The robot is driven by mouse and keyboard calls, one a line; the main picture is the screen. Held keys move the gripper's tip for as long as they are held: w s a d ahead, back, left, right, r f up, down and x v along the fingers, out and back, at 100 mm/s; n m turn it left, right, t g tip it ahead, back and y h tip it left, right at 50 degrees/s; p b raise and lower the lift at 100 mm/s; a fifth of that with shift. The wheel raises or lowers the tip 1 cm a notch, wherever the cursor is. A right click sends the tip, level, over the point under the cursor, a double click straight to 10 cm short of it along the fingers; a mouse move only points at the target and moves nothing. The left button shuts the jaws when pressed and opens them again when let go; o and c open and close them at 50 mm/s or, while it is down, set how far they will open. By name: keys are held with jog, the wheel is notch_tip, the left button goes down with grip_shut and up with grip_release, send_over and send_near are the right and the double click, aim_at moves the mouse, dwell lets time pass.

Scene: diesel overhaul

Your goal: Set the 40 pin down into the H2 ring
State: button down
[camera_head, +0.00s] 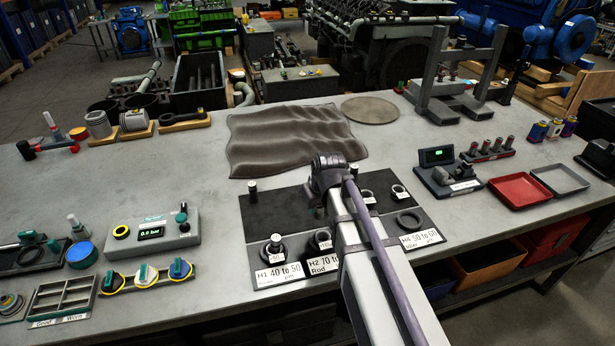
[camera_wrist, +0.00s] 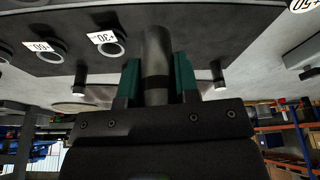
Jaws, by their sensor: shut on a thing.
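My gripper (camera_wrist: 157,85) is shut on a plain grey cylindrical pin (camera_wrist: 157,50), which sits between its green jaws. No label shows on this pin, so I cannot read its size. In the head view my gripper (camera_head: 328,178) is over the middle of the black board (camera_head: 290,208), and the held pin is mostly hidden. The H2 ring (camera_head: 322,240) is at the board's front, left of my arm and partly covered by it. Its white label (camera_head: 322,262) reads H2 70 to, Rod. The held pin appears apart from this ring, behind it.
The H1 ring (camera_head: 275,247), with a tagged pin, is left of H2. The H4 ring (camera_head: 408,220) is at the right. A pin (camera_head: 252,191) stands at the board's left back. Tagged pieces (camera_head: 367,197) stand right of my gripper. A brown cloth (camera_head: 290,138) lies behind.

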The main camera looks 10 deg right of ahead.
aim_at(322, 215)
jog(key=s, duration=0.1)
jog(key=s+d, duration=0.1)
jog(key=s, duration=0.1)
jog(key=shift+m, duration=0.4)
jog(key=shift+w+a+f, duration=0.1)
jog(key=shift+w+f, duration=0.05)
jog(key=shift+f, duration=0.05)
